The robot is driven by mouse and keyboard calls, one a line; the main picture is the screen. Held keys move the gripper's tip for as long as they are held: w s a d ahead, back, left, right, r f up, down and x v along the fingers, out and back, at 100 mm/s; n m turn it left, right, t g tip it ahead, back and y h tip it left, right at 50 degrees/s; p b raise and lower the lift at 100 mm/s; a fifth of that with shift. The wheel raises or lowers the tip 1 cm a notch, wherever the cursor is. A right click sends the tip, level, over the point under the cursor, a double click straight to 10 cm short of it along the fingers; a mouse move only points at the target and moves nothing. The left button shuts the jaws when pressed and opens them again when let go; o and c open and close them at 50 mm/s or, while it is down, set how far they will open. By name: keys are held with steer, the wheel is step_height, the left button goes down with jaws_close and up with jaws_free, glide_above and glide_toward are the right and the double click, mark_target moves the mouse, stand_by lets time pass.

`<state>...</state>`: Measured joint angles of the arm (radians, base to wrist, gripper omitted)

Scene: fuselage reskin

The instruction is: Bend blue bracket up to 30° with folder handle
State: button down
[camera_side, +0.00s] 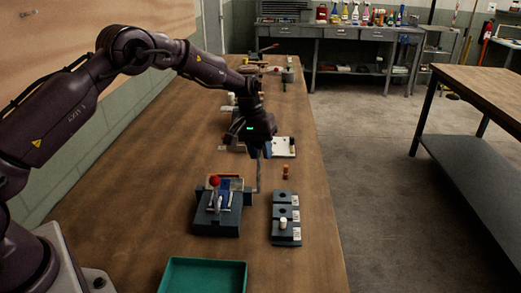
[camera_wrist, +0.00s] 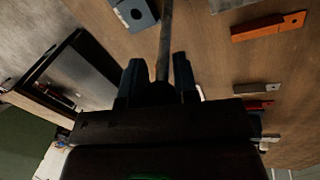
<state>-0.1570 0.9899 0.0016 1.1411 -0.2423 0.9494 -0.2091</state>
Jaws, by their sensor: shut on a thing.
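A grey rod (camera_side: 258,175), the folder handle, rises nearly upright at the folder's right side. My gripper (camera_side: 260,151) is shut around the rod's upper part. In the wrist view the rod (camera_wrist: 164,45) runs between the two fingers of my gripper (camera_wrist: 158,75). The blue bracket is not clear there.
A dark stepped block (camera_side: 284,203) with holes and a white peg stands right of the folder. An orange-red cylinder (camera_side: 285,171) stands behind it. A green tray (camera_side: 203,276) lies in front. An orange strip (camera_wrist: 268,26) shows in the wrist view. Other fixtures stand farther back.

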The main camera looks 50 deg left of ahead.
steer(key=c, duration=0.9)
jaws_free()
steer(key=shift+r, duration=0.1)
steer(key=v, duration=1.3)
steer(key=s+d+r+m+t, duration=0.1)
steer(key=s+d+r+m, duration=0.1)
steer(key=s, duration=0.9)
steer(key=s+d+r+m+t+y, duration=0.1)
steer(key=s+d+r+m+t, duration=0.1)
steer(key=s, duration=0.9)
steer(key=s+d+r+m+t+y, duration=0.1)
steer(key=s+d+r, duration=0.2)
steer(key=s, duration=0.8)
steer(key=shift+s+d+r+m, duration=0.15)
steer(key=shift+r+m, duration=0.05)
steer(key=shift+r, duration=0.4)
steer(key=shift+s+d+r+m, duration=0.15)
steer(key=shift+r+m, duration=0.05)
steer(key=shift+r, duration=0.4)
